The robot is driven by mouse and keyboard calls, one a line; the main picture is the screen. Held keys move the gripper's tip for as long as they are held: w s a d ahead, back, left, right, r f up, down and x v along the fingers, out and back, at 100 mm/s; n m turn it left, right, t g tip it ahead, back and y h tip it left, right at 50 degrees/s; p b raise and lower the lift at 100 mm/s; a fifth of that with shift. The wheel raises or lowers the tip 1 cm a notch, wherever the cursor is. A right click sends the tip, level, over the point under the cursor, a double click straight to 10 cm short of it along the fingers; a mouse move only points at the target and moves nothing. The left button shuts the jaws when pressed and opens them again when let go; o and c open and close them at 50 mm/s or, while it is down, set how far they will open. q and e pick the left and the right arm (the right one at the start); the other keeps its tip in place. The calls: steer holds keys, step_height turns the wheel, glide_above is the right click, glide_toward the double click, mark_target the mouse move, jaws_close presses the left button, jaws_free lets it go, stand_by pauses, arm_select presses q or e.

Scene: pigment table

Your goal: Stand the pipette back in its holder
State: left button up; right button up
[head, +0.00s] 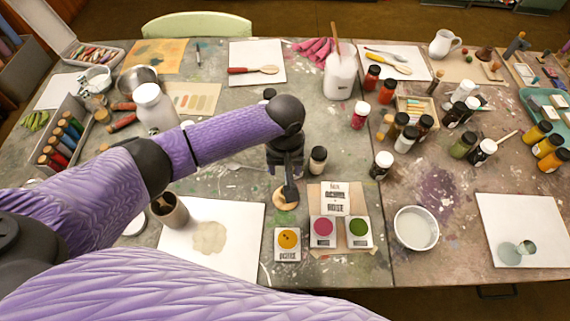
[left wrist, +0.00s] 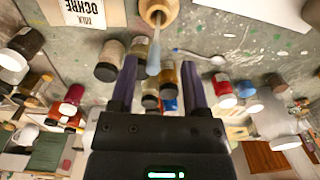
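A small round wooden holder (head: 286,199) stands on the table just below my left gripper (head: 285,172) in the head view. In the left wrist view the wooden holder (left wrist: 158,11) is at the top edge. A slim pipette (left wrist: 153,58) with a pale blue-grey end runs from the holder's opening toward the gap between my left fingers (left wrist: 160,66). The fingers are spread, with visible space on both sides of the pipette, so nothing is gripped. How deep the pipette sits in the holder is hidden. My right gripper is out of view.
Small dark-capped jars (head: 318,160) stand close by the left gripper. Pigment boxes (head: 287,240) and a card lie in front of it. A white bowl (head: 416,228) is to the right. A stained white sheet (head: 240,220) lies left of the holder.

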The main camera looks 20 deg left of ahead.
arm_select(q)
step_height(320, 180, up, 10)
steer(key=p, duration=0.3)
steer(key=shift+p, duration=0.3)
steer(key=shift+f, duration=0.1)
stand_by(0.5)
